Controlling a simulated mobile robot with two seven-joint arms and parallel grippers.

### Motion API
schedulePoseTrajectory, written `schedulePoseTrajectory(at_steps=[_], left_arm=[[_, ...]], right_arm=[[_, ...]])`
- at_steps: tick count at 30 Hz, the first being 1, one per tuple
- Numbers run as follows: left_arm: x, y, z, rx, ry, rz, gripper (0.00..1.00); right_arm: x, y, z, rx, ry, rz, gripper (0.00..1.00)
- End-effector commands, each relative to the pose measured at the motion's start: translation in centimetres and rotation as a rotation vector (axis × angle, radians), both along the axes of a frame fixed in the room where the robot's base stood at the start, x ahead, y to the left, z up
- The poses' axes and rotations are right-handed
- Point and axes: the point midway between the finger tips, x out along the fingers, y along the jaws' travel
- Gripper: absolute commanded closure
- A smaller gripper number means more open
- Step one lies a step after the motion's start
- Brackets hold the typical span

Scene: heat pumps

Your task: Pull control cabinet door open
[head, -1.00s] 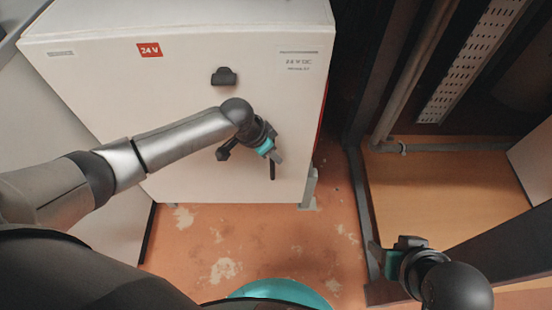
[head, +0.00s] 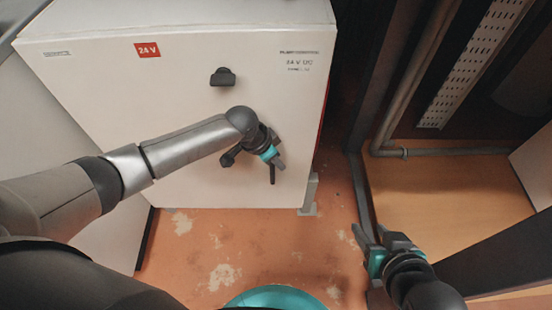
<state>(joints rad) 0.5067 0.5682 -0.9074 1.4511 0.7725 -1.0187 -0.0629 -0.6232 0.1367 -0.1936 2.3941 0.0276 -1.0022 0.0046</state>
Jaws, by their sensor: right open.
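The white control cabinet (head: 110,110) stands at the upper left, with a red 24 V label on its front. Its door looks shut. A black latch (head: 222,77) sits on the upper part of the door. My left gripper (head: 277,161) is over the lower right of the door, beside a dark upright bar (head: 272,174) that looks like a handle. I cannot tell whether it touches the bar or whether its jaws are open. My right gripper (head: 372,238) is open and empty, low on the right, away from the cabinet.
A dark frame post (head: 362,190) and grey pipes (head: 402,85) stand right of the cabinet. A perforated rail (head: 475,60) hangs at the upper right. Worn orange floor (head: 255,245) lies in front of the cabinet. A grey foot (head: 311,193) supports its right corner.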

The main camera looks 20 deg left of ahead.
Motion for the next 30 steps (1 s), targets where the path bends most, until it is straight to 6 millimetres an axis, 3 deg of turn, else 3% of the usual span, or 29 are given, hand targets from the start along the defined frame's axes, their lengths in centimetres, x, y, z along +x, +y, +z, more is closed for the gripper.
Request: schedulePoseTrajectory(at_steps=[1, 8, 30], left_arm=[[0.00, -0.01, 0.00, 0.000, 0.000, 0.000, 0.75], [-0.01, -0.01, 0.00, 0.000, 0.000, 0.000, 1.00], [0.02, 0.04, 0.01, 0.001, -0.001, 0.000, 1.00]], right_arm=[[-0.01, 0.00, -0.01, 0.000, 0.001, 0.000, 0.50], [-0.01, -0.03, -0.03, -0.001, 0.001, -0.001, 0.50], [-0.01, -0.03, -0.04, -0.001, 0.002, -0.001, 0.50]])
